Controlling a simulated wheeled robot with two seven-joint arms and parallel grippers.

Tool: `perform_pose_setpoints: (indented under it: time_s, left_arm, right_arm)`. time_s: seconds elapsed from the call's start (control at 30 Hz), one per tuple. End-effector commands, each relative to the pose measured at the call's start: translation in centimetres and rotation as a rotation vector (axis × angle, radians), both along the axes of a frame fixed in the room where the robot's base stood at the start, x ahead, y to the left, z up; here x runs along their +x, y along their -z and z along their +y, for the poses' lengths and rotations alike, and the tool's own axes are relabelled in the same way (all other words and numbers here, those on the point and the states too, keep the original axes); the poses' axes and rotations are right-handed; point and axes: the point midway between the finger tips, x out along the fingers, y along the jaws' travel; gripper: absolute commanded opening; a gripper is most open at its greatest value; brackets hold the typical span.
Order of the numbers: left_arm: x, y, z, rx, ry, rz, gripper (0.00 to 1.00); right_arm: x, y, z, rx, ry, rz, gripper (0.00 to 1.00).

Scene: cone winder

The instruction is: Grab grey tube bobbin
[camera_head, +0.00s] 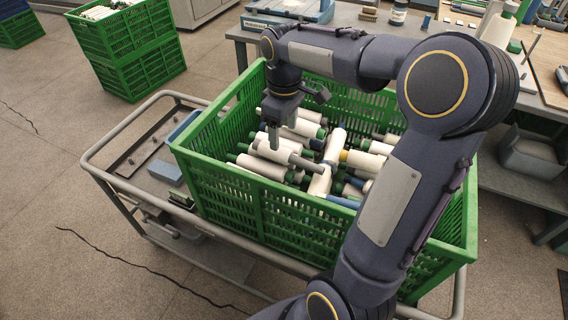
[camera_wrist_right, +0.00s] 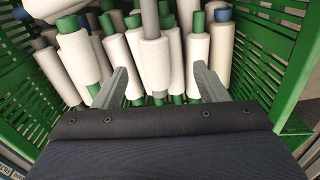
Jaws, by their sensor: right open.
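The grey tube bobbin (camera_head: 306,164) lies among other bobbins in the green crate (camera_head: 220,183), its grey tube end pointing right in the head view. In the right wrist view, a white-wound bobbin with a grey tube (camera_wrist_right: 154,60) lies between my fingers, its tube running to the top edge. My right gripper (camera_head: 280,134) is open and points down into the crate over the bobbins. In the right wrist view its two fingers (camera_wrist_right: 161,76) stand apart, one on each side of that bobbin. Whether they touch it I cannot tell. My left gripper is not in view.
Bobbins with green, blue and yellow tube ends crowd around it. The crate walls stand close on all sides. The crate rests on a grey cart (camera_head: 110,172). A workbench (camera_head: 540,62) stands behind right, and stacked green crates (camera_head: 133,50) stand at the back left.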

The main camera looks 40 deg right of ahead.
Motion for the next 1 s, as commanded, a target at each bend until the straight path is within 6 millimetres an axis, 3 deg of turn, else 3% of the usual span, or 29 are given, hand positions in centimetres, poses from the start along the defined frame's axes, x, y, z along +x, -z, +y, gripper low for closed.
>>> perform_pose_setpoints:
  time_s: [0.6, 0.93, 1.0]
  left_arm:
    - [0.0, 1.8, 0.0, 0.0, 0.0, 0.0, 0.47]
    - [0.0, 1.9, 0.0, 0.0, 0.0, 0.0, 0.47]
    - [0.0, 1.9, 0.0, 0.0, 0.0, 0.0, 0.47]
  right_arm:
    - [0.3, 7.6, -0.5, -0.009, -0.013, 0.015, 0.66]
    - [0.3, 8.2, -0.5, -0.009, -0.012, 0.013, 0.66]
    - [0.3, 8.2, -0.5, -0.009, -0.012, 0.013, 0.57]
